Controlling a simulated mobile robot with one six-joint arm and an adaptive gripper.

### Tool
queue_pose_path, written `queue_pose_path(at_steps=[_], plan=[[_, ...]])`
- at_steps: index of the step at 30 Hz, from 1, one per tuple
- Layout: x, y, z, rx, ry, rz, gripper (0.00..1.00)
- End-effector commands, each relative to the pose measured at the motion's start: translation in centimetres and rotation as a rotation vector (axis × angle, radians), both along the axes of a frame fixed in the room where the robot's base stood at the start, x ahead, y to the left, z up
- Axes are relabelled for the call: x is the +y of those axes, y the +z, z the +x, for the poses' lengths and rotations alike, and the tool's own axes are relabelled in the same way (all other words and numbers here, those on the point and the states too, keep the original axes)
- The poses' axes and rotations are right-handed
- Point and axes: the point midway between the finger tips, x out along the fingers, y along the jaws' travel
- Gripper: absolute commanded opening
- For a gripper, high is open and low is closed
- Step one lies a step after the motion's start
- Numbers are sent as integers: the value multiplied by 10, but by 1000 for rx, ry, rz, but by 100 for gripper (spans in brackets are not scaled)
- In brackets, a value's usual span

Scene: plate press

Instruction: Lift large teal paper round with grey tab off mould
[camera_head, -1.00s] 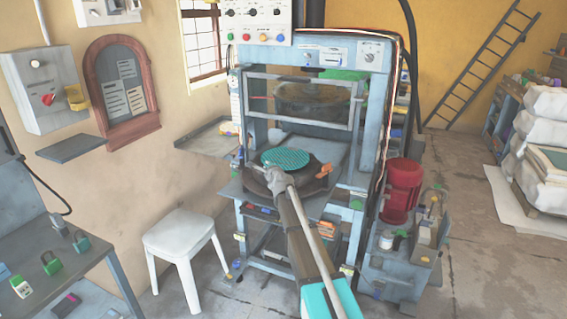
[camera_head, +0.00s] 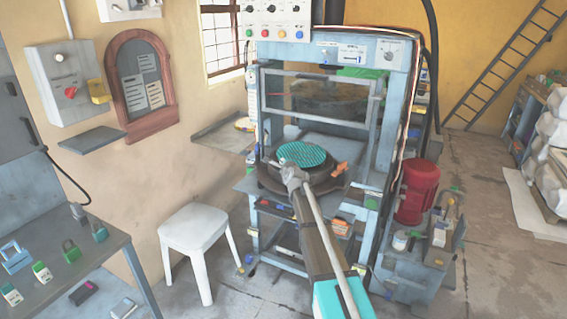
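The large teal paper round (camera_head: 305,153), with a grid-like pattern, lies on or just above the dark round mould (camera_head: 268,182) in the blue press; I cannot tell whether they touch. My gripper (camera_head: 293,168) is at the near left edge of the teal round, and my arm reaches up to it from the lower right. The gripper covers that edge, and the grey tab cannot be made out. The fingers are too small and hidden to show whether they are open or shut.
An orange piece (camera_head: 341,168) sits right of the mould. The press frame (camera_head: 385,130) and its raised window guard (camera_head: 318,72) stand over and behind. A white stool (camera_head: 194,228) is at the left, a red motor (camera_head: 418,185) at the right.

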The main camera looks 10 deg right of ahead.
Motion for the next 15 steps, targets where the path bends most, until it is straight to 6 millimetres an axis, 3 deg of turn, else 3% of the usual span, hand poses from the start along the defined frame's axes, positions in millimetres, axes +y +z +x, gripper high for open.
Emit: queue_pose_path(at_steps=[11,15], plan=[[0,33,-1,0,0,0,0],[-3,50,-17,1,-1,1,0]])
